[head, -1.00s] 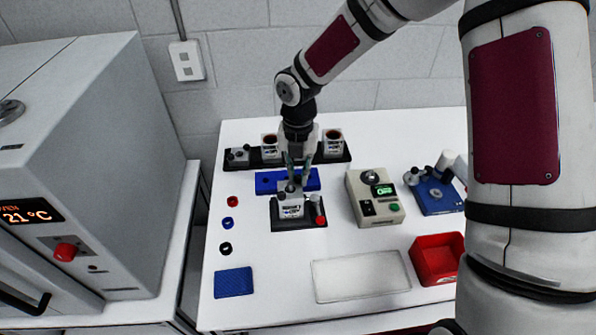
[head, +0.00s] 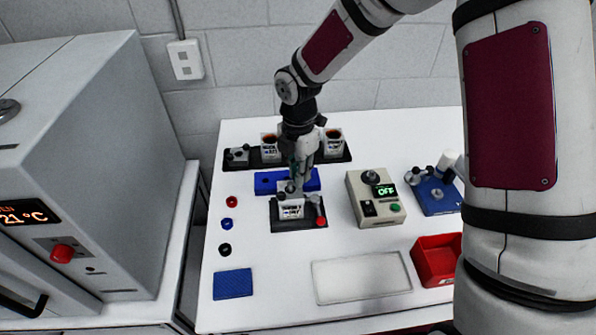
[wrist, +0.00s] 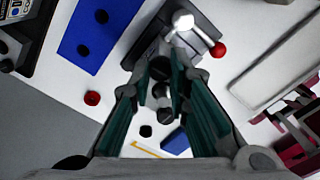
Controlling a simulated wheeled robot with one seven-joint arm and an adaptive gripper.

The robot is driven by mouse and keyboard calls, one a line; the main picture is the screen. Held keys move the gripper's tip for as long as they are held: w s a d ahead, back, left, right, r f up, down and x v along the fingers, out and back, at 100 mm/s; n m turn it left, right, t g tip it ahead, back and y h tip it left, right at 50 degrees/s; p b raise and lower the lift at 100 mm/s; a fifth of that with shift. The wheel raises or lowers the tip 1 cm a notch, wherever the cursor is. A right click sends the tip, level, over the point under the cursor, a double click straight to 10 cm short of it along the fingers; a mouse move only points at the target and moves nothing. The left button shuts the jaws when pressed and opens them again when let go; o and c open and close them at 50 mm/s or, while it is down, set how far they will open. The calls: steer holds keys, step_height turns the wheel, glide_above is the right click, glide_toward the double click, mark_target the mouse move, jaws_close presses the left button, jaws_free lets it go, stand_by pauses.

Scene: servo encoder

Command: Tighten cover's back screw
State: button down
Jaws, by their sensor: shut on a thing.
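A small white-labelled servo case (head: 291,209) sits in a black fixture (head: 285,226) with a silver clamp lever and red knob (head: 321,221). The lever's red knob also shows in the wrist view (wrist: 218,50). My gripper (head: 292,182) points down over the back of the case. In the wrist view, dark round screw heads (wrist: 163,113) show between the teal-padded fingers. The fingers are shut on a dark screw (wrist: 160,71) at the back of the cover. The fingers hide most of the case, and how far the screw is seated cannot be seen.
A blue block (head: 265,183) lies close behind the fixture, with a black rack (head: 343,155) of cups beyond. A beige tester (head: 376,197) reading OFF, a blue fixture (head: 437,196) and a red bin (head: 436,262) stand right. A pale tray (head: 360,278) lies in front.

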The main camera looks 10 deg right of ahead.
stand_by(0.4)
steer(key=c, duration=1.5)
jaws_free()
steer(key=shift+r, duration=0.1)
step_height(320, 180, up, 12)
steer(key=shift+f, duration=0.1)
